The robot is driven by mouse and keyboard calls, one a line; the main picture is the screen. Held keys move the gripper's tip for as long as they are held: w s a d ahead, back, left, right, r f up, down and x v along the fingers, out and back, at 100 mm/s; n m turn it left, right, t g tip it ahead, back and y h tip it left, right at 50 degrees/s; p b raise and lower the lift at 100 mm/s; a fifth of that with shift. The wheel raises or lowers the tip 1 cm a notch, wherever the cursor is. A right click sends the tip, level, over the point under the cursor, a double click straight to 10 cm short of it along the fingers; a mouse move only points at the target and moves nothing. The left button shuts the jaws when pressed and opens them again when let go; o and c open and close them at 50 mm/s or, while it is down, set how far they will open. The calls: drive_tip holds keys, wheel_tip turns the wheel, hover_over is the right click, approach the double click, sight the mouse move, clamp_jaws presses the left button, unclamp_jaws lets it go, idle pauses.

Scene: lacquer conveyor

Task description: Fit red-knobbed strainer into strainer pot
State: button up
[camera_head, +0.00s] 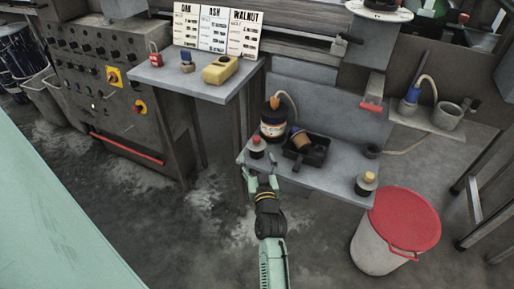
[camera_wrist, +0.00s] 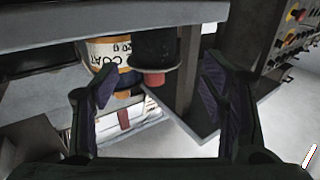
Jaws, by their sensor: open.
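The red-knobbed strainer (camera_head: 257,149) stands at the left front of the low grey shelf, with a dark body, a pale flange and a red knob on top. In the wrist view, which is upside down, the strainer (camera_wrist: 153,50) hangs dark with its red knob down, centred beyond my fingertips. My gripper (camera_head: 261,176) is open and empty, just in front of the strainer. Its two fingers (camera_wrist: 155,100) are wide apart in the wrist view. A grey open pot (camera_head: 446,117) stands on the right-hand ledge; I cannot tell for sure whether it is the strainer pot.
A labelled coat can (camera_head: 273,124) with a hose stands behind the strainer. A dark tray (camera_head: 304,157) holding a brown cup is to its right. A yellow-knobbed piece (camera_head: 366,184) and a small dark ring (camera_head: 371,151) are farther right. A red-lidded bin (camera_head: 402,222) stands on the floor.

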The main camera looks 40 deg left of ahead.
sight(258, 151)
drive_tip(key=shift+w+d+p+x, duration=0.15)
drive_tip(key=shift+x, duration=1.6)
drive_tip(key=shift+w+d+p+x, duration=0.15)
drive_tip(key=shift+x, duration=1.55)
drive_tip(key=shift+c, duration=0.5)
drive_tip(key=c, duration=0.8)
drive_tip(key=shift+c, duration=0.4)
